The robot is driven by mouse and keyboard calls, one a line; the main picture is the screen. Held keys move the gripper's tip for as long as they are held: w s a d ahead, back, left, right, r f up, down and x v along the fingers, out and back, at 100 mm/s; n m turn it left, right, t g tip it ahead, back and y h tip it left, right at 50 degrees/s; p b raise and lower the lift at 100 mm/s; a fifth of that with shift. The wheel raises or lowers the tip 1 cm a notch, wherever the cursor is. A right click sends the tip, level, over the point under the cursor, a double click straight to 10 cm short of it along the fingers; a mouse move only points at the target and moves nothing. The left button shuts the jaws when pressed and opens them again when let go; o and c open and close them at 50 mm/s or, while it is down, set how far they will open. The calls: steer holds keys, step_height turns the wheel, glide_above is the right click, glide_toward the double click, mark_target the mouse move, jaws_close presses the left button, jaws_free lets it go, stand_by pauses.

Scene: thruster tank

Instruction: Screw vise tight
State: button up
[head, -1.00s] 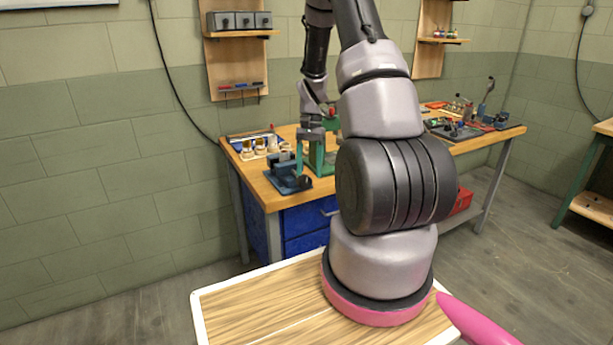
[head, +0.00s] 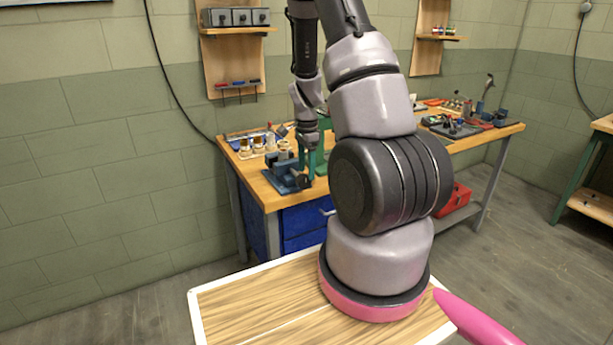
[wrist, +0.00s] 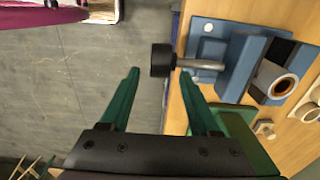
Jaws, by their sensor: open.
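The blue vise (head: 276,178) stands at the near left corner of the wooden workbench. In the wrist view the vise (wrist: 228,60) shows a grey screw shaft (wrist: 203,64) with a round black knob (wrist: 162,60) at its end, sticking out past the bench edge. My gripper (wrist: 159,72) is open, with its two green fingers spread apart and nothing held. The knob appears between the fingertips or just beyond them; I cannot tell whether it touches either finger. In the head view my gripper (head: 310,168) hangs just right of the vise, its fingers partly hard to make out.
A green tool (wrist: 250,132) stands close to the right finger in the wrist view. More tools (head: 455,125) lie at the bench's right end. Open floor (wrist: 70,75) lies left of the bench edge.

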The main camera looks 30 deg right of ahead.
steer(key=shift+f, duration=1.45)
jaws_close()
steer(key=shift+s+d+f+y, duration=0.1)
steer(key=shift+d+y, duration=0.05)
steer(key=shift+y, duration=0.15)
